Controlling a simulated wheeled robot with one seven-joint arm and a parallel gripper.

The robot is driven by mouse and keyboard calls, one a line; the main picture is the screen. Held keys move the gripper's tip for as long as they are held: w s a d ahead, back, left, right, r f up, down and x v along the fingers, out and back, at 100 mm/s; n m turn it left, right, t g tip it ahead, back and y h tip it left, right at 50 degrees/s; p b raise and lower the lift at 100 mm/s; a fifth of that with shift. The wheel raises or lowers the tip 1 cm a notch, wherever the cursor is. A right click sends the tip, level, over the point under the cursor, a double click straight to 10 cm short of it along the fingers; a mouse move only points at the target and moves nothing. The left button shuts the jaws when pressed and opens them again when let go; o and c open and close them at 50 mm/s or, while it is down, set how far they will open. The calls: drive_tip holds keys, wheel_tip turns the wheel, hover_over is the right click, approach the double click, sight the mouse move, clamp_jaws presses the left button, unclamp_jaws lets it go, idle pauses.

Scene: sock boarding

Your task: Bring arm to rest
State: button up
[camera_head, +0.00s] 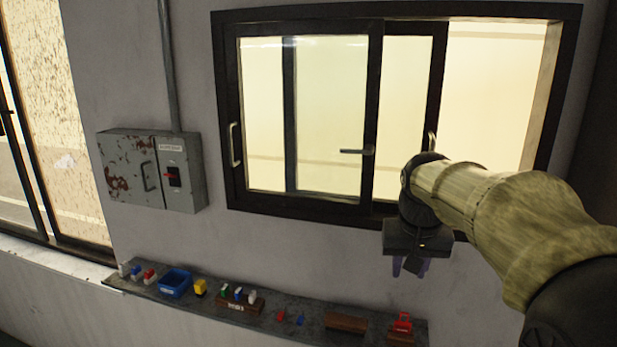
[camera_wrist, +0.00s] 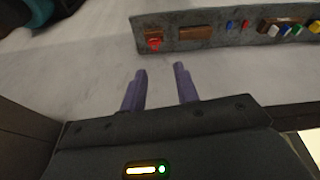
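My gripper (camera_head: 411,267) hangs at the end of my arm on the right in the head view, in front of the wall below the window. It points downward, above and apart from the right end of the shelf. In the wrist view its two purple fingers (camera_wrist: 158,85) stand apart with an empty gap between them. Nothing is held. Behind the fingers in the wrist view is bare wall, with the shelf (camera_wrist: 213,43) beyond them.
The narrow shelf (camera_head: 300,318) carries a blue bin (camera_head: 175,283), a yellow object (camera_head: 200,287), a brown rack (camera_head: 238,303) with several coloured pieces, a brown block (camera_head: 346,323) and a red item (camera_head: 402,323). A window (camera_head: 305,115) and electrical box (camera_head: 155,170) are on the wall.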

drive_tip(key=s+a+f+b, duration=0.1)
drive_tip(key=s+f, duration=0.3)
drive_tip(key=f, duration=0.5)
drive_tip(key=s+a+f+n+b, duration=0.1)
drive_tip(key=s+f+b, duration=0.1)
drive_tip(key=s+f, duration=0.3)
drive_tip(key=s+a+f+b, duration=0.1)
drive_tip(key=s+f, duration=0.3)
drive_tip(key=f, duration=0.9)
drive_tip(key=shift+s+a+n+g+y+b, duration=0.15)
drive_tip(key=shift+s+n+g+y+b, duration=0.2)
drive_tip(key=shift+n+y+b, duration=0.1)
drive_tip(key=shift+s+f, duration=0.1)
drive_tip(key=shift+s, duration=0.1)
